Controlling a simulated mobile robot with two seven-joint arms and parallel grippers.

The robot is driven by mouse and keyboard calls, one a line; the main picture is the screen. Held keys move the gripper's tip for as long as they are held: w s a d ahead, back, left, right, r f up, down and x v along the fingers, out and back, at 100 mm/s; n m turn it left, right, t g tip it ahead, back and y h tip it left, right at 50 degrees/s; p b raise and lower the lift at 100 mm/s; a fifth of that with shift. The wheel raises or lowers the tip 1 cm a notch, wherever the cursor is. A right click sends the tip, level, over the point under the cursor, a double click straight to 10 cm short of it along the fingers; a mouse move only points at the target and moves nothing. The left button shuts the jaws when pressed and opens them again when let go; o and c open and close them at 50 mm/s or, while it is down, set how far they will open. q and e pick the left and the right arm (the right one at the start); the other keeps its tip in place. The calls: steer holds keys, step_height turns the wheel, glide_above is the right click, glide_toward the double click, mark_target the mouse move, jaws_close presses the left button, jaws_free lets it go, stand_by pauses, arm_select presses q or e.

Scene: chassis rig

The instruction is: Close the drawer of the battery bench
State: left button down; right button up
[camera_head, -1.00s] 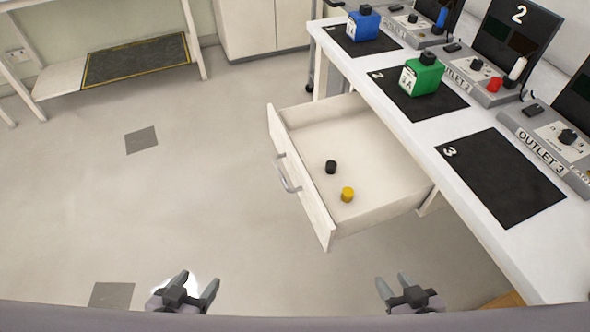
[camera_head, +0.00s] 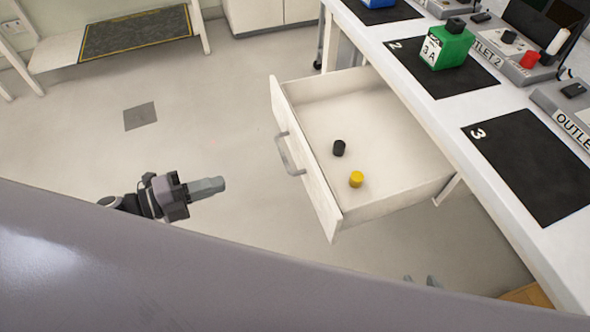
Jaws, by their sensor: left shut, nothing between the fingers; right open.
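The white drawer (camera_head: 318,190) of the battery bench (camera_head: 440,122) is pulled out well to the left of the bench. Its front carries a grey metal handle (camera_head: 287,155). A black cap-like piece (camera_head: 339,148) and a yellow one (camera_head: 356,179) lie inside it. My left gripper (camera_head: 222,185) is shut and empty, pointing right toward the drawer front, with a clear gap between it and the handle. My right gripper (camera_head: 422,281) shows only its fingertips, open, below the drawer; the rest is hidden behind a grey part of my own body.
On the bench top stand a green battery block (camera_head: 447,48) on mat 2, a partly visible blue block (camera_head: 377,3), an empty black mat 3 (camera_head: 540,175) and outlet units (camera_head: 515,50). The floor left of the drawer is clear. A low shelf (camera_head: 60,68) stands at the back left.

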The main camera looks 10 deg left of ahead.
arm_select(q)
steer(key=w+d+f+m+g+h, duration=0.1)
steer(key=w+d+f+m, duration=0.1)
steer(key=w+d, duration=0.6)
steer(key=d+f, duration=0.1)
steer(key=d, duration=0.2)
steer(key=shift+m+g, duration=0.3)
arm_select(e)
steer(key=shift+w+d, duration=0.1)
steer(key=shift+d, duration=0.15)
arm_select(q)
steer(key=shift+d+f, duration=0.1)
